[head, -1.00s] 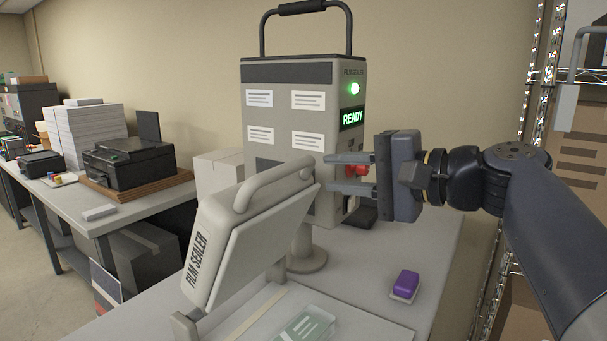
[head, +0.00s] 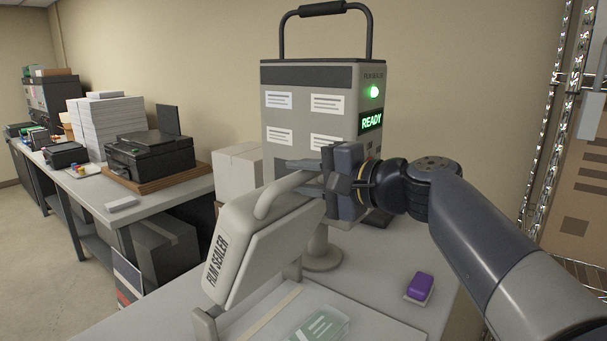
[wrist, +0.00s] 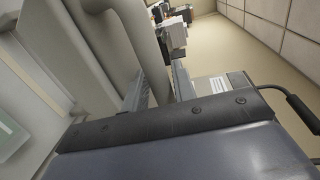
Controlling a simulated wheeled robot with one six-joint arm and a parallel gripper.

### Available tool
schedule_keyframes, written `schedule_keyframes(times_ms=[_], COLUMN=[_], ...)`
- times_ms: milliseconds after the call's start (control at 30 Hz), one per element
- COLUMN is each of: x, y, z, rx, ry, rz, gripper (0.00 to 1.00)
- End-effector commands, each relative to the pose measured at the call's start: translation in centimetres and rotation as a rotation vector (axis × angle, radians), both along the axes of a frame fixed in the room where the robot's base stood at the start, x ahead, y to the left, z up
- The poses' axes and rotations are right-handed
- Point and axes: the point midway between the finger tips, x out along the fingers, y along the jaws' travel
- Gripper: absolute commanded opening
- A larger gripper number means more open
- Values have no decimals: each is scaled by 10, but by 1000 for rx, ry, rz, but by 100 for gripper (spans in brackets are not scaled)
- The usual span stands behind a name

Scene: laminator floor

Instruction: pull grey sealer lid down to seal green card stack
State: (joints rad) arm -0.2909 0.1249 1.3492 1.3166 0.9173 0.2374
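The grey sealer lid (head: 265,245), marked FILM SEALER, stands raised and tilted above its base. A tubular handle (head: 278,194) runs along its upper edge. My gripper (head: 303,175) is at the right end of this handle with its fingers pointing left. In the wrist view the fingers are apart, with the handle (wrist: 142,45) appearing between them; I cannot tell whether they touch it. The green card stack (head: 320,325) lies under a clear film on the bed below the lid, partly cut off by the frame's bottom edge.
The tall grey machine (head: 310,104) behind shows a green lamp and READY. A purple block (head: 420,286) lies on the table to the right. A metal rack (head: 545,130) stands at the far right. A side table (head: 150,205) at left holds a printer and paper stacks.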

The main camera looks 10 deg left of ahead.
Motion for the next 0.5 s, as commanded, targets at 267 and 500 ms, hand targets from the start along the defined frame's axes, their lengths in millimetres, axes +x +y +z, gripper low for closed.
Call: schedule_keyframes(times_ms=[267, 500], x=[0, 0], y=[0, -1], z=[0, 0], rx=[0, 0], ry=[0, 0], rz=[0, 0], gripper=[14, 0])
